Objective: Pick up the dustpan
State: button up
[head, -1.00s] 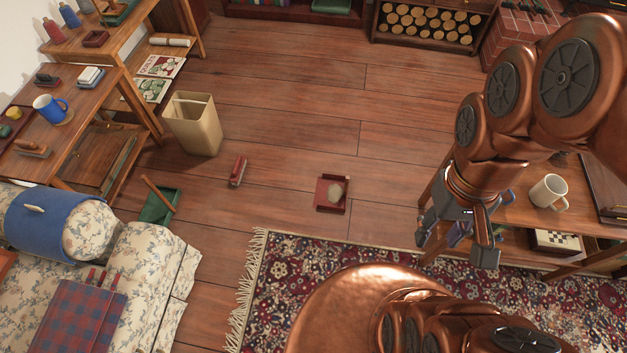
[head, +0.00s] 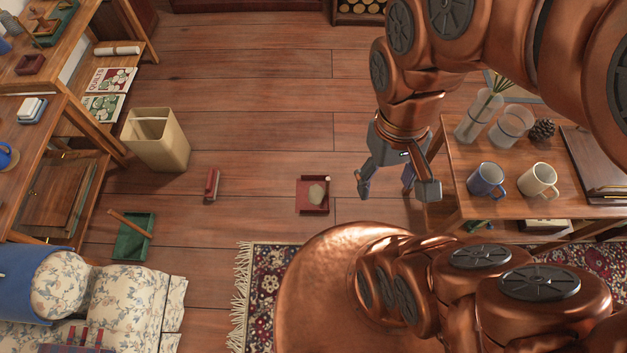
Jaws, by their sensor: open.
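A green dustpan (head: 134,243) with a wooden handle lies on the floor at the lower left, beside the flowered sofa. Its handle points to the upper left. A small red brush (head: 211,185) lies between the two. My gripper (head: 394,186) is open and empty at the right of the red pan, well away from the green dustpan. It appears above the floor, near the table's left edge.
A beige bin (head: 158,139) stands behind the green dustpan. The flowered sofa (head: 110,307) is in front of it. At the right, a wooden table (head: 465,155) holds mugs and glass vases. A patterned rug (head: 262,290) lies in front. The floor between is mostly clear.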

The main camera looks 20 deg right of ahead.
aim_at(312, 191)
jog(key=u, duration=1.15)
jog(key=k, duration=0.5)
jog(key=z, duration=0.3)
